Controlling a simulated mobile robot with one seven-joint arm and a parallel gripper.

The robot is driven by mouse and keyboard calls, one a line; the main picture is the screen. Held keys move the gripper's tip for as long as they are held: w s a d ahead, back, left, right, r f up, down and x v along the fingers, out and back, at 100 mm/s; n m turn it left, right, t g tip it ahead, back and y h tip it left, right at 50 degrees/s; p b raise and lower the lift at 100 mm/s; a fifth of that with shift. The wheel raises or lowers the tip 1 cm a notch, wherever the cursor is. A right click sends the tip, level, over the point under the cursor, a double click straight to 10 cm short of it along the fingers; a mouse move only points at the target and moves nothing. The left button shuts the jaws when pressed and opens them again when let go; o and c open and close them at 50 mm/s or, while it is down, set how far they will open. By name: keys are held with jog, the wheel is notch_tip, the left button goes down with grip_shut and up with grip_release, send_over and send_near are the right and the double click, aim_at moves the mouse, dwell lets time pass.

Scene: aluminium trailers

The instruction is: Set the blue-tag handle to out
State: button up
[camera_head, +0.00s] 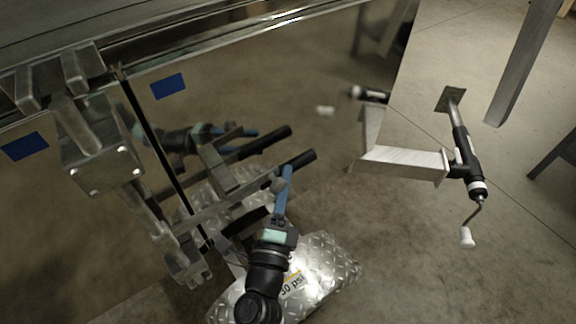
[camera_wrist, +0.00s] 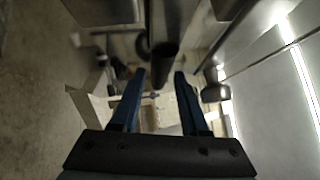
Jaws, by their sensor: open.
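Two blue tags are stuck on the shiny trailer panels, one right of the dark seam (camera_head: 168,86) and one left of it (camera_head: 24,146). A metal latch handle with a black grip (camera_head: 300,160) sticks out to the right from the latch hardware by the seam. A similar black-ended bar behind it looks like its reflection. My gripper (camera_head: 284,178) is at the handle, its blue fingers near the grip. In the wrist view my gripper (camera_wrist: 160,76) is open, and the dark grip (camera_wrist: 164,62) shows between and beyond the fingertips. Contact cannot be told.
A metal latch block (camera_head: 100,165) is fixed on the left panel. A diamond-plate surface (camera_head: 330,262) lies below my arm. A jack with a crank (camera_head: 466,170) stands out at the right on a metal beam (camera_head: 405,163). Concrete floor is open between them.

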jog(key=shift+x, duration=1.95)
jog(key=shift+c, duration=0.2)
grip_shut()
